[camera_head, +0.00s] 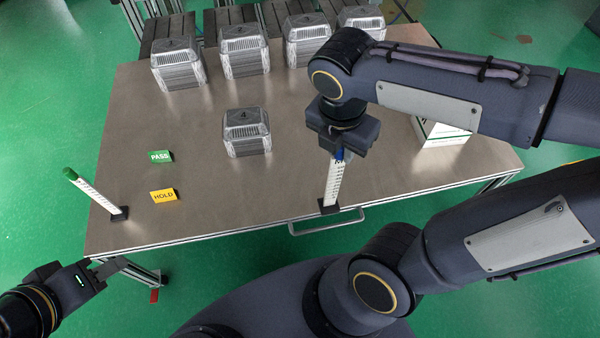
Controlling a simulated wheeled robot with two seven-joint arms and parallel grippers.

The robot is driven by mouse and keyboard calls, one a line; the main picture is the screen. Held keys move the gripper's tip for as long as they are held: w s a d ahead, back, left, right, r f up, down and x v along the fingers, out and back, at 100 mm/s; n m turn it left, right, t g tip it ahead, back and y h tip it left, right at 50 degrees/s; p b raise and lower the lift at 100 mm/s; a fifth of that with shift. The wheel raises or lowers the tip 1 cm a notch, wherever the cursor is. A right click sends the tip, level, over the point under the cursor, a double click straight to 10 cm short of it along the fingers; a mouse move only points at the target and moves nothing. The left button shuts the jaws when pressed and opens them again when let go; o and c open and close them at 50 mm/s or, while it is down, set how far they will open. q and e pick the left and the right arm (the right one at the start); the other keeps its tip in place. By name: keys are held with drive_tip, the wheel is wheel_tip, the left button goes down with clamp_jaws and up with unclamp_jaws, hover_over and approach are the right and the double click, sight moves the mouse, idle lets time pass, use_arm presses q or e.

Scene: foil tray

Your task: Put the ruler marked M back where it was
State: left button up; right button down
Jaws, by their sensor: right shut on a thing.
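A white ruler with a blue top (333,182) stands nearly upright near the table's front edge. Its foot is at a small black base (328,207); I cannot tell whether it is seated in it. My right gripper (339,152) is shut on its upper end from above. A second white ruler, with a green top (92,191), leans to the left from another black base (120,213) at the table's front left. No letter M is legible on either ruler. My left gripper (97,268) is off the table's front left corner, away from both rulers; its finger opening is unclear.
A foil tray stack marked 4 (246,140) stands mid-table. Several more stacks (178,72) line the back edge. A green PASS sign (160,156) and a yellow HOLD sign (163,196) stand at left. A white box (440,132) is partly hidden behind my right arm.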

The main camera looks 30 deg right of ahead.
drive_tip(key=w+d+f+b, duration=0.1)
drive_tip(key=w+f+b, duration=0.1)
drive_tip(key=w+f, duration=1)
drive_tip(key=shift+w+d+f, duration=0.2)
drive_tip(key=shift+w+d, duration=0.1)
drive_tip(key=shift+d, duration=0.1)
drive_tip(key=shift+f, duration=0.1)
drive_tip(key=c, duration=1.3)
unclamp_jaws()
drive_tip(key=shift+o, duration=0.2)
